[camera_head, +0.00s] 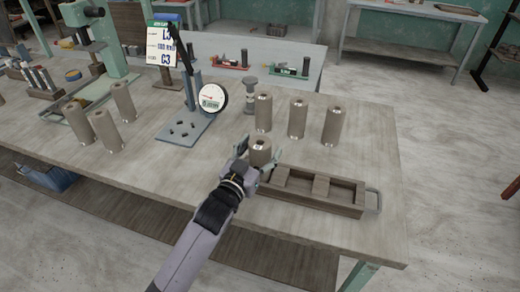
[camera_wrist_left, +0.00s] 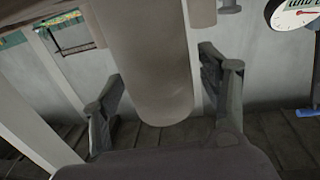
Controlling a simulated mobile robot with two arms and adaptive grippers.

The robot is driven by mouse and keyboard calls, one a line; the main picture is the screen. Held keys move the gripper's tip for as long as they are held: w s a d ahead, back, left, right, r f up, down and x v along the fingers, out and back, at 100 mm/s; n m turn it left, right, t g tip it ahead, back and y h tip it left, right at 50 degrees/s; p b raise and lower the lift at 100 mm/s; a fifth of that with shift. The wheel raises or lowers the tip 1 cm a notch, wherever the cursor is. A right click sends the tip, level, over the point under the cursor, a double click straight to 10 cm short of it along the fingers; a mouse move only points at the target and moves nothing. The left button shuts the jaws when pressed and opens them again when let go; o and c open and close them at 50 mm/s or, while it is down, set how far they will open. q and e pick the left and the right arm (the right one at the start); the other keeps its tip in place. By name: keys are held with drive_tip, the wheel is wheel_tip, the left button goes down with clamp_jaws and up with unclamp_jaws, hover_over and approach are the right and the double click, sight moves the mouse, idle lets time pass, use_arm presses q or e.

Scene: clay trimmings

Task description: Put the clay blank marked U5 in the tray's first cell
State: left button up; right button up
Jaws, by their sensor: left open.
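A grey-brown cylindrical clay blank (camera_head: 260,153) stands at the left end of the wooden tray (camera_head: 340,208). Its lower part is hidden by my gripper, so I cannot tell whether it rests in the end cell. My left gripper (camera_head: 256,158) is open around it. In the left wrist view the blank (camera_wrist_left: 152,70) lies between the two spread fingers (camera_wrist_left: 165,100), with a gap visible on each side. Three more blanks stand behind the tray: left (camera_head: 263,113), middle (camera_head: 297,118) and right (camera_head: 332,126). The marks on the tops are too small to read. My right gripper is not in view.
A dial gauge (camera_head: 212,97) on a metal stand is behind and left of the gripper. A small grey post (camera_head: 250,96) stands beside it. Several blanks (camera_head: 105,130) stand at the left. A sign (camera_head: 162,45) rises behind. The table (camera_head: 365,150) is clear right of the blanks.

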use_arm(q)
drive_tip(key=shift+s+a+r, duration=0.1)
drive_tip(key=shift+s, duration=0.1)
drive_tip(key=b+v, duration=0.1)
drive_tip(key=v, duration=1)
drive_tip(key=shift+s, duration=0.3)
drive_tip(key=shift+a, duration=0.1)
